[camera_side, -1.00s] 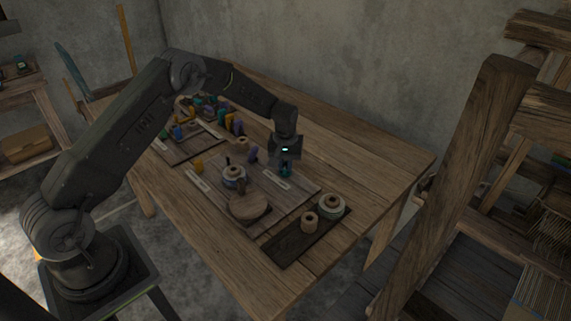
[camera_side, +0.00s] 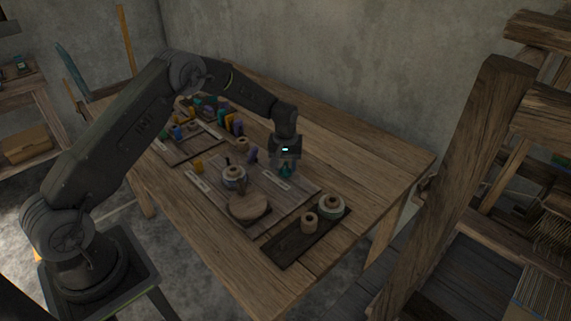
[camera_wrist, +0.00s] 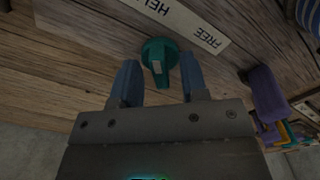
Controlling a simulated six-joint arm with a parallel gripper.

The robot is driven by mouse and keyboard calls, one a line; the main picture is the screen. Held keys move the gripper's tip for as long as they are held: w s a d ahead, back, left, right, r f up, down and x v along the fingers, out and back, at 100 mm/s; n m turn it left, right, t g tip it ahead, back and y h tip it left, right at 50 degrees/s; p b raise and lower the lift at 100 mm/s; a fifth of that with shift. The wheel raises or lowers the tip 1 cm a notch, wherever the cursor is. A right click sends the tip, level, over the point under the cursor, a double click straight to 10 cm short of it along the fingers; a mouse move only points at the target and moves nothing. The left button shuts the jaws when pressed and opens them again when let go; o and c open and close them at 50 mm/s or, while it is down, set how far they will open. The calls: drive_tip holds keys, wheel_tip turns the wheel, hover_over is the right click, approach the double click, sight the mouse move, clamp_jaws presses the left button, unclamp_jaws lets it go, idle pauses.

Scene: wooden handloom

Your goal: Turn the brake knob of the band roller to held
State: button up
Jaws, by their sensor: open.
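The teal brake knob (camera_wrist: 158,48) shows in the wrist view, with a raised ridge across its face. It sits beside a pale label strip (camera_wrist: 180,18) that reads FREE on the right and, partly cut off, HELD on the left. My gripper (camera_wrist: 159,62) is open, its two blue fingers to the left and right of the knob, with visible gaps. I cannot tell how deep the fingers reach around it. In the side view my gripper (camera_side: 286,165) points down over the board, and the knob is a small teal patch at its fingertips.
A wound spool (camera_side: 234,174) and a round wooden disc (camera_side: 249,207) stand on the board left of my gripper. A dark tray (camera_side: 275,249) with spools lies at the front right. A purple piece (camera_wrist: 264,92) is right of the fingers. The table's right side is clear.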

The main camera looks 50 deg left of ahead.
sight(285, 165)
drive_tip(key=shift+r, duration=0.1)
wheel_tip(285, 165, up, 14)
idle(0.5)
drive_tip(key=s+d+r+m+t, duration=0.1)
drive_tip(key=s+d+r+m, duration=0.15)
drive_tip(key=s+r, duration=0.5)
drive_tip(key=s+d+r+m+t, duration=0.1)
drive_tip(key=s+d+r+t, duration=0.15)
drive_tip(key=s+r, duration=0.5)
drive_tip(key=s+d+m+t, duration=0.1)
drive_tip(key=s+d+m, duration=0.1)
drive_tip(key=s, duration=0.7)
drive_tip(key=s+d+m+t, duration=0.1)
drive_tip(key=s+d+m, duration=0.1)
drive_tip(key=s, duration=0.7)
drive_tip(key=shift+s+d+m, duration=0.2)
drive_tip(key=shift+s+m, duration=0.15)
drive_tip(key=shift+s, duration=0.05)
